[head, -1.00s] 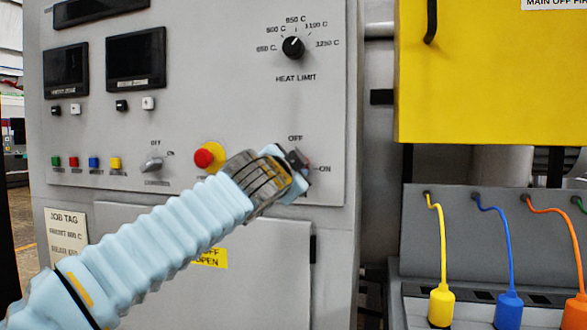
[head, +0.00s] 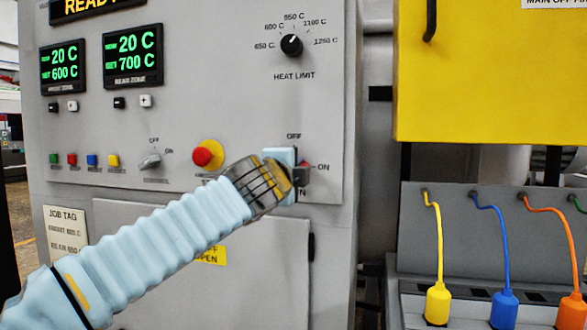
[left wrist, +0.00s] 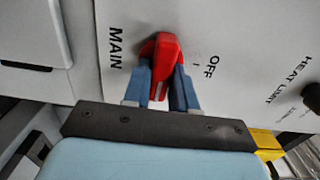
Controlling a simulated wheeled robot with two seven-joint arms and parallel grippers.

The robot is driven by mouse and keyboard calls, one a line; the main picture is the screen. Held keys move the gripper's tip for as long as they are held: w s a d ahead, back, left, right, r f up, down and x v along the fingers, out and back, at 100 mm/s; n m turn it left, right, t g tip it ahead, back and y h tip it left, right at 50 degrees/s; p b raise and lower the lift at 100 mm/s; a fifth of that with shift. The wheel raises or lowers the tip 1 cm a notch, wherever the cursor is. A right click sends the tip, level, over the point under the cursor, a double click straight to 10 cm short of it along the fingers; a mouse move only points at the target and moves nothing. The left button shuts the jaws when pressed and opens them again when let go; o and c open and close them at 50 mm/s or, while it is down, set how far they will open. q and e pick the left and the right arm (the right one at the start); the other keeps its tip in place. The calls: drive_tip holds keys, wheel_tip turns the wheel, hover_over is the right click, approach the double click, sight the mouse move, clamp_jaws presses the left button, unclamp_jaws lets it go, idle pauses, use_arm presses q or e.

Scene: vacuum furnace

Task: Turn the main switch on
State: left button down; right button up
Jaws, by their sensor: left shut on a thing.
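The main switch (head: 303,173) sits low on the right of the grey panel, with OFF printed above it and ON to its right. In the left wrist view its red handle (left wrist: 166,62) is between the blue fingers, and the white-marked end points to the picture's bottom, the ON side. In the head view the handle lies sideways toward ON. My left gripper (head: 289,174) is shut on the handle; its fingers (left wrist: 164,88) show on both sides of it. The gripper hides part of the switch. My right gripper is not in view.
A red emergency-style button (head: 203,156) on a yellow base is just left of my gripper. The heat limit knob (head: 291,45) is above. Two lit displays (head: 132,55) read 20 C. A yellow cabinet (head: 480,80) and coloured cables (head: 440,240) stand right.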

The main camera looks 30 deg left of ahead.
use_arm(q)
drive_tip(key=shift+f, duration=0.15)
idle(0.3)
drive_tip(key=c, duration=1)
unclamp_jaws()
drive_tip(key=shift+s, duration=0.1)
drive_tip(key=b+v, duration=0.1)
drive_tip(key=v, duration=1.2)
drive_tip(key=shift+s+b, duration=0.3)
drive_tip(key=shift+b, duration=0.1)
